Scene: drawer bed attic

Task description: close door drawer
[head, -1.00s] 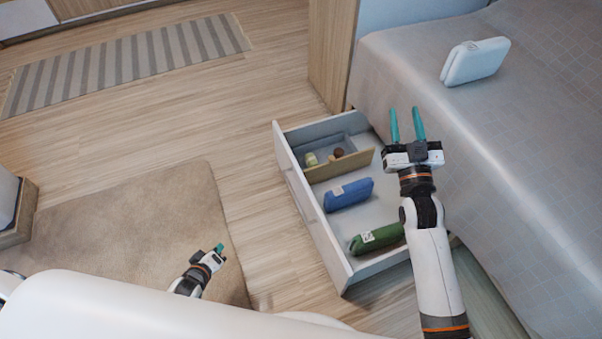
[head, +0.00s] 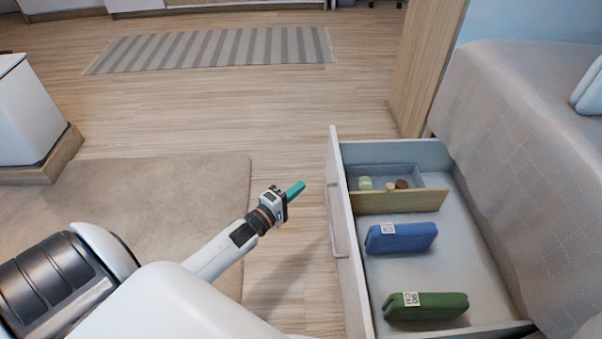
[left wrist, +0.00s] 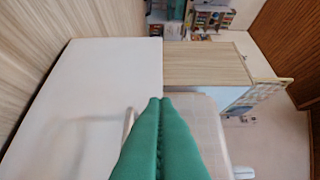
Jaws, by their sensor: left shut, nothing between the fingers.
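The drawer (head: 345,270) under the bed is pulled open, its white front panel facing left with a pale handle on it. A blue pouch (head: 400,238) and a green pouch (head: 427,307) lie inside it. My left gripper (head: 298,188) is shut and empty, left of the drawer front and apart from it, teal fingers pointing toward it. In the left wrist view the shut fingers (left wrist: 160,102) point toward the white drawer front (left wrist: 85,100), partly covering the handle (left wrist: 128,123). My right gripper is out of view.
The bed (head: 530,150) stands to the right, with a wooden panel (head: 425,65) at its far end. A divider (head: 400,201) sets off small items at the drawer's far end. A beige rug (head: 180,190) and open wooden floor lie left of the drawer.

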